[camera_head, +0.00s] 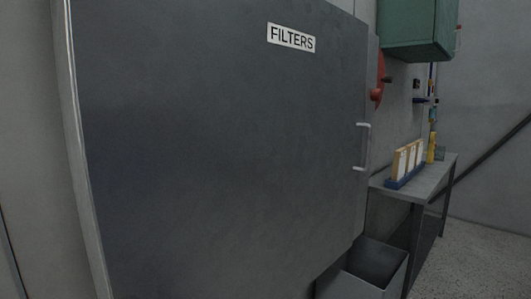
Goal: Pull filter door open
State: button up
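The filter door (220,150) is a large dark grey panel that fills most of the head view. A white label (291,38) reading "FILTERS" is near its top. A light metal bar handle (363,147) stands upright at the door's right edge. The door looks shut, though its far edge is hard to judge from this angle. My gripper is not in view.
A grey bench (430,178) stands to the right, holding a blue rack (404,177) with pale upright pieces. A grey open bin (370,268) sits below the door's right side. A green cabinet (415,28) hangs above. Speckled floor (485,255) is clear at the right.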

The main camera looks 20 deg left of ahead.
aim_at(221, 140)
jog(key=u, duration=1)
